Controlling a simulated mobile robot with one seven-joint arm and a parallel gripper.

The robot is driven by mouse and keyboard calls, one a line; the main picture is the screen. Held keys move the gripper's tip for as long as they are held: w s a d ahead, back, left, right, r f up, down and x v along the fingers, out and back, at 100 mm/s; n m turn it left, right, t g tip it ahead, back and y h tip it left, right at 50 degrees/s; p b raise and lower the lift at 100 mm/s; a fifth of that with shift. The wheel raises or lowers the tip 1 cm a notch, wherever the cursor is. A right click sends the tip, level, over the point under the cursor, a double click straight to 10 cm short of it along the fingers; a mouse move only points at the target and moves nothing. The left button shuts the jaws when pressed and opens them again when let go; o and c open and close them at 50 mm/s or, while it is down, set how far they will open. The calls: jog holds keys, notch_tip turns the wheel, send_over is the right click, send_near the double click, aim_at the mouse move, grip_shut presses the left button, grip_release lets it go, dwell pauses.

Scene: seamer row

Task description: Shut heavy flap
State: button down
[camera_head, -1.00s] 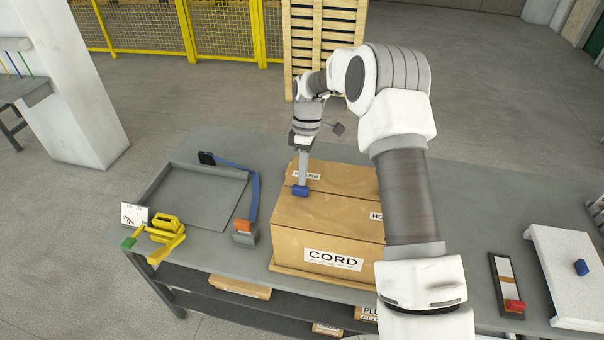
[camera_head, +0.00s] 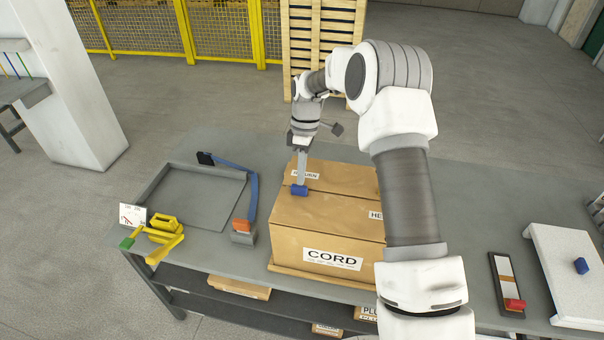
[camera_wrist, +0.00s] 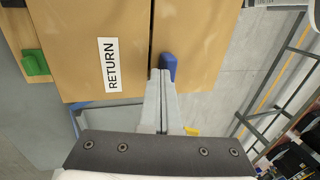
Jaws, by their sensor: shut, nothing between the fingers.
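The brown cardboard box (camera_head: 290,250) stands on the bench with a CORD label on its front. Its far top flap (camera_head: 335,178) carries a RETURN label and looks slightly tilted; the near top panel (camera_head: 330,212) looks flat. In the wrist view the RETURN flap (camera_wrist: 90,25) is left of a dark seam and a plain panel (camera_wrist: 205,40) is right of it. My gripper (camera_head: 299,189) is shut and empty, its blue tip at the seam. In the wrist view the tip (camera_wrist: 168,66) lies over the plain panel's edge; contact is unclear.
A grey tray (camera_head: 195,200) with a blue bar (camera_head: 252,195) beside it is left of the box. A yellow tool (camera_head: 165,230) with a green end lies at the bench's left corner. A white stand (camera_head: 565,265) and a dark strip holder (camera_head: 505,280) are at right.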

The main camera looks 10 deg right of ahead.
jog(key=shift+s+a+f, duration=0.15)
jog(key=shift+s+f, duration=0.55)
jog(key=shift+f, duration=0.15)
jog(key=w+v, duration=0.1)
jog(key=v, duration=1.7)
jog(key=s+r+m+t, duration=0.25)
jog(key=s+r, duration=0.35)
jog(key=r, duration=0.3)
jog(key=s+d+r+m+t+h, duration=0.15)
jog(key=s+r+m, duration=0.25)
jog(key=s, duration=0.6)
jog(key=s+d+f+m+t, duration=0.1)
jog(key=s+f+m+t, duration=0.1)
jog(key=s, duration=0.7)
jog(key=s+d+f+m+t, duration=0.1)
jog(key=s+m, duration=0.4)
jog(key=s, duration=0.5)
notch_tip(320, 180, down, 2)
jog(key=shift+d+f+t, duration=0.2)
jog(key=shift+d+t, duration=0.2)
jog(key=shift+t, duration=0.3)
